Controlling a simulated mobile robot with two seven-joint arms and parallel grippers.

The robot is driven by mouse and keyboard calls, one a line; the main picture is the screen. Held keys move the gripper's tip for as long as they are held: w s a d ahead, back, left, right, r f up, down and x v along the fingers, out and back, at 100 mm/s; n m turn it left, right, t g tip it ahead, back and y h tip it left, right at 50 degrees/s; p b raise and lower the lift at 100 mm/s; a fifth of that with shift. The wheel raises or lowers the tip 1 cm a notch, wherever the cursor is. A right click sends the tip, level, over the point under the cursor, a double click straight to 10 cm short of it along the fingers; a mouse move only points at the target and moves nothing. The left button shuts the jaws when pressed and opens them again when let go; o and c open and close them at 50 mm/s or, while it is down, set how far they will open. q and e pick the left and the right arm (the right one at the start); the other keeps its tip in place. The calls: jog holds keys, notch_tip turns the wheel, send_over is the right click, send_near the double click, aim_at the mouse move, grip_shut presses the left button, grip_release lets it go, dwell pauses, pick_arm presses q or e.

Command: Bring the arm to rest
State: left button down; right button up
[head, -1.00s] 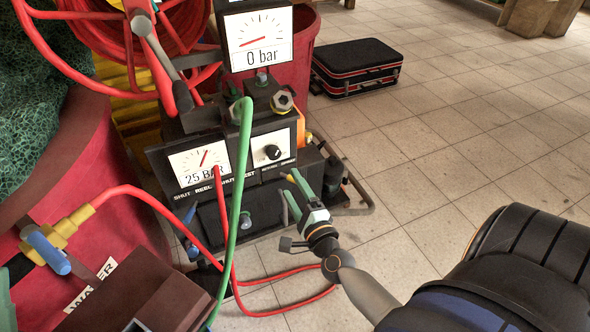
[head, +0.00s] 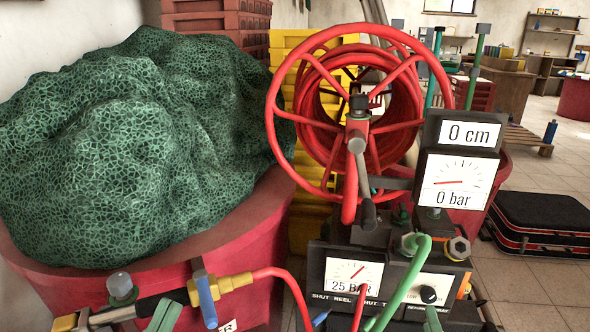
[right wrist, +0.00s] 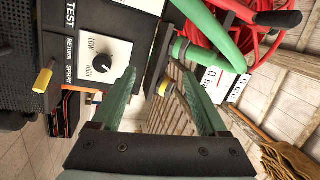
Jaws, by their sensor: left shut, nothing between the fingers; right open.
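My left gripper (head: 165,312) shows at the bottom left of the head view as green fingers, closed together with nothing held. It is beside the yellow fitting (head: 220,285) with a blue lever on the red barrel. My right gripper (right wrist: 158,88) is open and empty in the right wrist view, its two green fingers spread apart. The dark control panel with a LOW knob (right wrist: 102,65) stands beside its left finger, and a green hose (right wrist: 212,30) passes beyond its right finger. In the head view most of my right arm is out of frame.
The red hose reel (head: 345,110) and the gauge box reading 0 bar (head: 455,195) rise at centre right. A green net heap (head: 140,140) fills the barrel (head: 240,215) at left. A dark suitcase (head: 540,222) lies on the tiled floor at right, with open floor around it.

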jog(key=s+a+r+n+t+y, duration=0.1)
jog(key=s+a+r+n+y, duration=0.5)
jog(key=r+n, duration=0.6)
jog(key=s+a+r+n+t+y, duration=0.1)
jog(key=s+a+r+n+y, duration=0.55)
jog(key=n, duration=0.85)
pick_arm(q)
jog(key=w+a+f+n+g+y+p, duration=0.2)
jog(key=w+f+n+g+y+p, duration=0.35)
jog(key=p, duration=0.95)
pick_arm(e)
jog(key=w+f+m+g+h, duration=0.5)
jog(key=w+f+m+h, duration=0.1)
jog(key=w+f, duration=0.1)
pick_arm(q)
jog(key=s+a+f+n+g+y+p, duration=0.1)
jog(key=s+f+n+g+y+p, duration=0.2)
jog(key=s+f+g+p, duration=0.4)
jog(key=s+f+y+p, duration=0.1)
jog(key=s+f+p, duration=0.2)
jog(key=f, duration=0.2)
jog(key=shift+s+a+f, duration=0.15)
jog(key=shift+a+f, duration=0.2)
pick_arm(e)
jog(key=s+d+f+m+g+h, duration=0.2)
jog(key=s+f+g, duration=0.5)
jog(key=s+f, duration=0.2)
jog(key=shift+s+f+g, duration=0.35)
jog(key=shift+f+g, duration=0.05)
jog(key=shift+f, duration=0.1)
